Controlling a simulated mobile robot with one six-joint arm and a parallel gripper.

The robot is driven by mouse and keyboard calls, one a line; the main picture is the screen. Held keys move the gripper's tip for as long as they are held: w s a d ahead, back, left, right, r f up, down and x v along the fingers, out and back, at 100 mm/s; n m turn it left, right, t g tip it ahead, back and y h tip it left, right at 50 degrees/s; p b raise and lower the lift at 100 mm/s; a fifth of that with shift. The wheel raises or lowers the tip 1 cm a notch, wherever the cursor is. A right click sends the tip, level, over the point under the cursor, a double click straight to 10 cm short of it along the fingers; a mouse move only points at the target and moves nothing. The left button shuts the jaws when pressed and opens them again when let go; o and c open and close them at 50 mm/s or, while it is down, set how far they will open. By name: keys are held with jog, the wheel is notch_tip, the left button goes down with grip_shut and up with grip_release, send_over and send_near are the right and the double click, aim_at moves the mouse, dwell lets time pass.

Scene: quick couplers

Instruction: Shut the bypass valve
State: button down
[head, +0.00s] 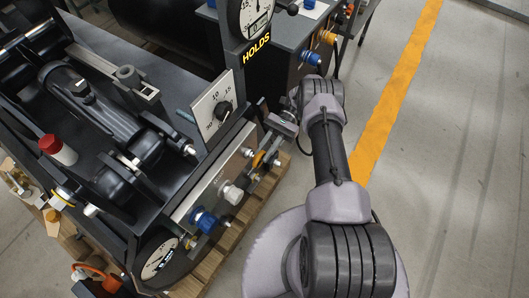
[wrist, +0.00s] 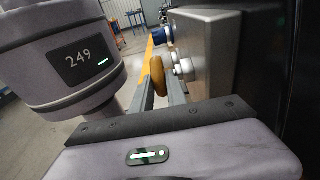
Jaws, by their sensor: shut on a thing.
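The bypass valve's handle looks to be the yellow-orange knob (head: 258,159) on the front of a grey metal block (head: 216,178). In the wrist view the same yellow knob (wrist: 157,76) stands between my two fingers, beside the block's face (wrist: 208,48). My gripper (head: 265,156) reaches in from the right side of the block and is shut on the knob. In the wrist view my gripper's fingers (wrist: 160,88) lie along both sides of it. The knob's turn position is hard to tell, since the fingers partly cover it.
A white fitting (head: 232,193) and a blue coupler (head: 204,219) sit left of the knob on the block. A dial marked with numbers (head: 213,108) stands above. A red-capped cylinder (head: 57,149) is at far left. Open floor (head: 455,170) lies right.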

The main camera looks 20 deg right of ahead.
jog(key=shift+y, duration=0.3)
dwell(0.4)
jog(key=c, duration=1.6)
grip_release()
jog(key=shift+s+a, duration=0.1)
jog(key=shift+a, duration=0.05)
